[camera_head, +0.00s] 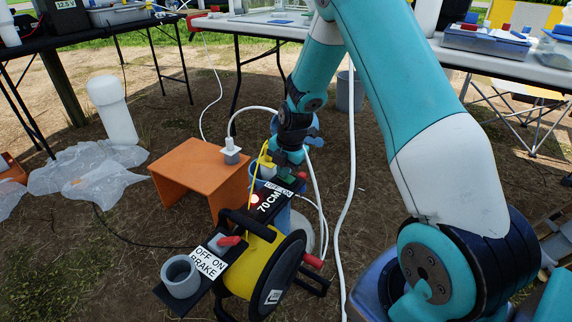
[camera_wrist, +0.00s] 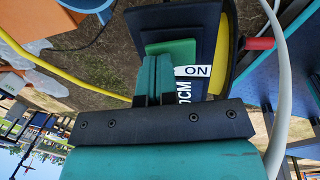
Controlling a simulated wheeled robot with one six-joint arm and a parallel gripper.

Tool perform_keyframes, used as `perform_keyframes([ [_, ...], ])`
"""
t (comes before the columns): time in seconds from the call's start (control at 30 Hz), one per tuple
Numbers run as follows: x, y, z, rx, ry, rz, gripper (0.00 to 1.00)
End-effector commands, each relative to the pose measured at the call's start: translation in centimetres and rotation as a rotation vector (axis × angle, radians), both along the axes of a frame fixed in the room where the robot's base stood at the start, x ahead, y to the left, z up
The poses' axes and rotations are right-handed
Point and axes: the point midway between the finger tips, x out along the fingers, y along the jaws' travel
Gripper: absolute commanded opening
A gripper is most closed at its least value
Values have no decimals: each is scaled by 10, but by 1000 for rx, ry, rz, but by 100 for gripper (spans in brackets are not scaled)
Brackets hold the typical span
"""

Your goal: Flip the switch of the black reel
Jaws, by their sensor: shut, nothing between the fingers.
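The black reel (camera_head: 303,262) stands on the ground, a black frame with a yellow drum (camera_head: 238,284). On its near plate, a red lever (camera_head: 229,240) sits by an "OFF ON BRAKE" label (camera_head: 208,262). Its far plate carries a "70CM" label (camera_head: 268,202), a lit red lamp (camera_head: 253,198) and a partly covered "ON" label, which also shows in the wrist view (camera_wrist: 193,71). My gripper (camera_head: 287,172) is shut and empty, close at this far plate. In the wrist view, my gripper (camera_wrist: 155,75) overlaps a green block (camera_wrist: 171,48); contact is unclear, and the far switch is largely hidden.
An orange stand (camera_head: 190,168) with a white plug (camera_head: 231,152) is left of the reel. White hoses (camera_head: 349,160) and a yellow tube (camera_head: 259,158) run close by. A grey cup (camera_head: 181,276) sits on the near plate. Tables stand behind; the left foreground ground is clear.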

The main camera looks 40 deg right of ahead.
Motion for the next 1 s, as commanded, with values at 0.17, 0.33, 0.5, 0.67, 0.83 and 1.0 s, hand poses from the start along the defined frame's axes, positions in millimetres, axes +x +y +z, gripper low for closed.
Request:
perform_keyframes([
  [0.17, 0, 0, -2, 0, 0, 0, 0],
  [0.33, 0, 0, -1, 0, 0, 0, 0],
  [0.5, 2, 1, -2, -9, 29, 1, 0],
  [0.67, 2, 0, -6, -17, 50, -1, 0],
  [0.83, 1, 0, -6, -16, 52, -2, 0],
  [1.0, -5, -2, -5, -17, 53, -3, 0],
])
